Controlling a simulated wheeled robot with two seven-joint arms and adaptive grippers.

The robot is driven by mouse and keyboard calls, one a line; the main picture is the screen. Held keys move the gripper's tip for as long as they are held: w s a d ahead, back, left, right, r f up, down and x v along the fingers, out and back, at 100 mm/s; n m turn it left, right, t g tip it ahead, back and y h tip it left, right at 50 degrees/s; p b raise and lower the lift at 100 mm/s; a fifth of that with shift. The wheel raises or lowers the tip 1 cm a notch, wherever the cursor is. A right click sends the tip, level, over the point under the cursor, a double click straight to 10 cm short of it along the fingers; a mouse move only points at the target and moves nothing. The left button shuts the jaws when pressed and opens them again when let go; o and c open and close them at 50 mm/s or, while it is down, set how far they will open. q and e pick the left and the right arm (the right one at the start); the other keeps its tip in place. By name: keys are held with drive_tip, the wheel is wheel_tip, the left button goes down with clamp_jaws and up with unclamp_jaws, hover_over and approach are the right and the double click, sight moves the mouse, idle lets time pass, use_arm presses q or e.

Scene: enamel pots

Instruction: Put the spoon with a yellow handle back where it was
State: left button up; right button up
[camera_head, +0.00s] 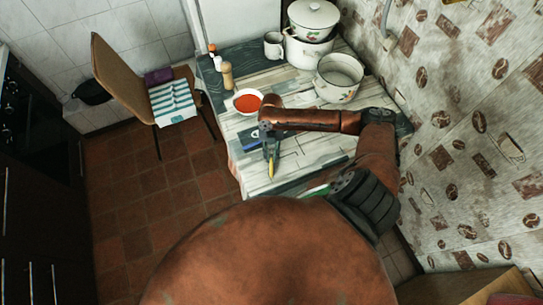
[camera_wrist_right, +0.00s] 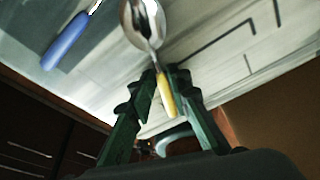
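The spoon with a yellow handle shows in the right wrist view, its metal bowl at the top and its yellow handle (camera_wrist_right: 167,97) running down between the two green fingers of my right gripper (camera_wrist_right: 163,74). The fingertips are close on both sides of its neck and upper handle; whether they press on it, and whether it is off the table, I cannot tell. In the head view the yellow handle (camera_head: 271,172) shows just below my right gripper (camera_head: 269,153), over the near part of the table. My left gripper is not in view.
A blue-handled utensil (camera_wrist_right: 66,41) lies beside the spoon in the right wrist view. On the table (camera_head: 315,148) are a bowl of red soup (camera_head: 247,103), an open white pot (camera_head: 338,80), a lidded pot (camera_head: 312,18), a mug (camera_head: 273,46) and shakers (camera_head: 227,76). A chair (camera_head: 128,75) stands left.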

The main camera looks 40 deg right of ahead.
sight(271, 150)
drive_tip(key=shift+o, duration=0.7)
drive_tip(key=shift+s+f, duration=0.25)
drive_tip(key=shift+f, duration=0.15)
drive_tip(key=shift+r, duration=0.15)
drive_tip(key=shift+d+r, duration=0.1)
drive_tip(key=shift+r, duration=0.25)
drive_tip(key=p+v, duration=0.1)
drive_tip(key=v, duration=1.1)
drive_tip(key=shift+w+r, duration=0.2)
drive_tip(key=shift+r, duration=0.05)
